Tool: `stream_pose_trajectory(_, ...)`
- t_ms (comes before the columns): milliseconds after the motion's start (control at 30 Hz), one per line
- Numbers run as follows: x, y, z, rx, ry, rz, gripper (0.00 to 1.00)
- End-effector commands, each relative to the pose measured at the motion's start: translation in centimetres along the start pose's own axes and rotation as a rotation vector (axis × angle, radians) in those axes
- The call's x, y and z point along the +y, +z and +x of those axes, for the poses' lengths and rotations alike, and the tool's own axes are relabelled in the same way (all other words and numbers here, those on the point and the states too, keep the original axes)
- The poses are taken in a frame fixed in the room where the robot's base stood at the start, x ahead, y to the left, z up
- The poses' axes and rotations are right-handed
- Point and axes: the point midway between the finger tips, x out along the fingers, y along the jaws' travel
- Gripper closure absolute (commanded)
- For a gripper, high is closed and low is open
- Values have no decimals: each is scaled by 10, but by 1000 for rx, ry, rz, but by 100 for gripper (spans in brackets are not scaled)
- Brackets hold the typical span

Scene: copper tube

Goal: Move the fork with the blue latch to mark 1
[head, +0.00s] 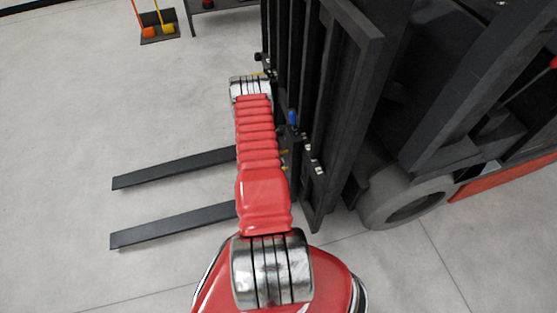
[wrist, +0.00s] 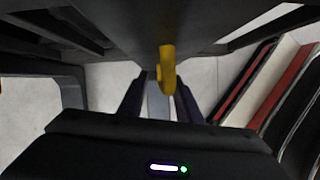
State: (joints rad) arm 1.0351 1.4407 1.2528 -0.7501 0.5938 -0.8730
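Two dark forks reach left from the forklift in the head view: the far fork (head: 175,168) and the near fork (head: 172,226). A small blue latch (head: 292,119) shows on the carriage just right of my arm. My arm covers the fork roots, so I cannot tell which fork carries it. In the wrist view a yellow hook-shaped piece (wrist: 168,68) hangs from a dark bar, in front of my gripper (wrist: 160,88). The two dark fingers stand apart, with a grey strip showing between them. My gripper is hidden in the head view. I cannot make out mark 1.
The forklift mast (head: 345,90) rises right of my arm, with a front wheel (head: 405,203) behind it. In the wrist view dark bars cross close overhead. The floor (head: 80,110) left of the forks is clear. Orange and yellow tools (head: 158,28) stand far back left.

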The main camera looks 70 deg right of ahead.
Motion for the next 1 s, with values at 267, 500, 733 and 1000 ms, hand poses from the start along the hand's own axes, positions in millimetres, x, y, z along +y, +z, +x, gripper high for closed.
stream_pose_trajectory(267,-2,-1,0,-1,-4,-1,69)
stream_pose_trajectory(500,-2,-1,-15,-1,-5,-1,69)
stream_pose_trajectory(733,-2,-2,-46,-1,-3,-2,69)
stream_pose_trajectory(1000,-1,-2,-85,-1,-2,-2,69)
